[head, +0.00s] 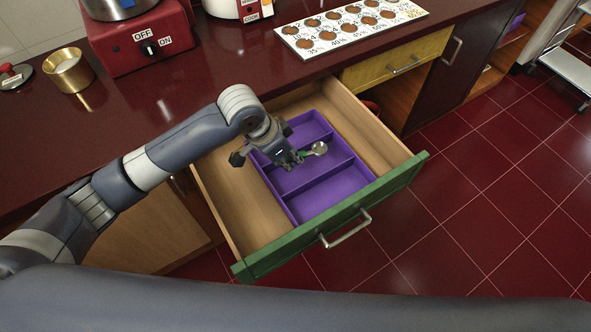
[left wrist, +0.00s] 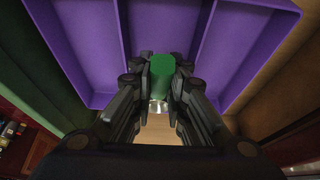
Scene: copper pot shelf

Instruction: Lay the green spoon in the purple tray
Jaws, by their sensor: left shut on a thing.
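The purple tray (head: 330,194) lies inside an open drawer and has dividers that part it into compartments. It also fills the upper part of the left wrist view (left wrist: 231,45). My left gripper (head: 296,159) is over the tray, shut on the green handle of the spoon (head: 319,148). The spoon's metal bowl points to the right in the head view. In the left wrist view the green handle end (left wrist: 161,69) sits between the fingers (left wrist: 160,78), seen against the tray. Most of the handle is hidden by the fingers. I cannot tell the exact gap between spoon and tray.
The drawer's green front (head: 290,241) with its metal handle stands out over the red tiled floor. Bare wooden drawer floor (head: 228,185) lies left of the tray. On the dark red counter are a red appliance (head: 138,42), a brass pot (head: 69,70) and a white board (head: 350,25).

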